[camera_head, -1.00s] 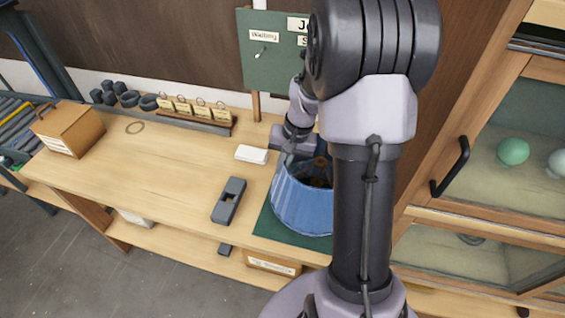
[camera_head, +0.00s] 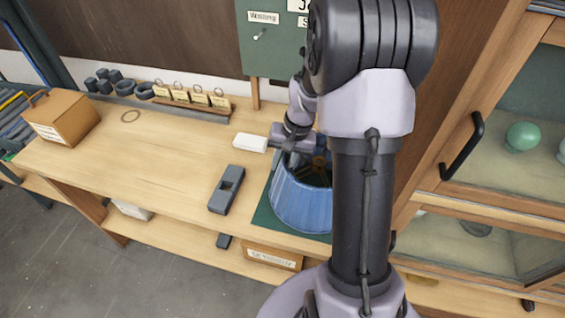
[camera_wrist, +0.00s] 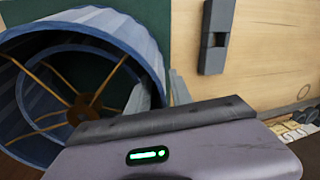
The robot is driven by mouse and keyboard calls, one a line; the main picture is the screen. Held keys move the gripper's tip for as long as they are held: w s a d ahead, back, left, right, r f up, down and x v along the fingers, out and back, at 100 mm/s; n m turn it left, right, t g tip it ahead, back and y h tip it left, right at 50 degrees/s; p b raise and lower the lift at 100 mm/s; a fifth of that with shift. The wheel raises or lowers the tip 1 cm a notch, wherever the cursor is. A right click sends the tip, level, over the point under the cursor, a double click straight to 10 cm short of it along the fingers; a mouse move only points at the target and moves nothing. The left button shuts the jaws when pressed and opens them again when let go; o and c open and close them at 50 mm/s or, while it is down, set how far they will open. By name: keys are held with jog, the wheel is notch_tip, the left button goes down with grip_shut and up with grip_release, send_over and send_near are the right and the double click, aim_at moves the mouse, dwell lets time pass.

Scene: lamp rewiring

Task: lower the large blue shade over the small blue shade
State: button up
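The large blue shade (camera_head: 302,205) is a pleated, open-topped shade over the green mat (camera_head: 262,218) on the bench. My gripper (camera_wrist: 158,93) has one finger inside its rim and one outside, and is shut on the shade's wall. In the wrist view, the large shade (camera_wrist: 150,50) surrounds a smaller blue ring, the small blue shade (camera_wrist: 30,95), with brass spokes and a brown hub. I cannot tell whether the two shades touch, or whether the large one rests on the mat. My arm hides the shade's right side in the head view.
A dark grey slotted block (camera_head: 227,189) lies left of the mat, and a white block (camera_head: 250,142) lies behind it. A wooden box (camera_head: 62,118) stands at the far left. A glass-fronted cabinet with a black handle (camera_head: 462,147) stands at the right. The bench's left-middle is clear.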

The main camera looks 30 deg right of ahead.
jog(key=p+v, duration=0.6)
jog(key=v, duration=1.1)
jog(key=s+a+r+n+t+b, duration=0.1)
jog(key=s+a+b, duration=0.15)
jog(key=a, duration=0.35)
jog(key=s+a+r+n+t+b, duration=0.1)
jog(key=s+a+b, duration=0.1)
jog(key=a+b, duration=0.35)
jog(key=s+a+f+n+t+b, duration=0.1)
jog(key=s+a+f+t+b, duration=0.1)
jog(key=s+a, duration=0.8)
jog(key=shift+s+a+f+b, duration=0.3)
jog(key=shift+a+f, duration=0.25)
jog(key=shift+a, duration=0.15)
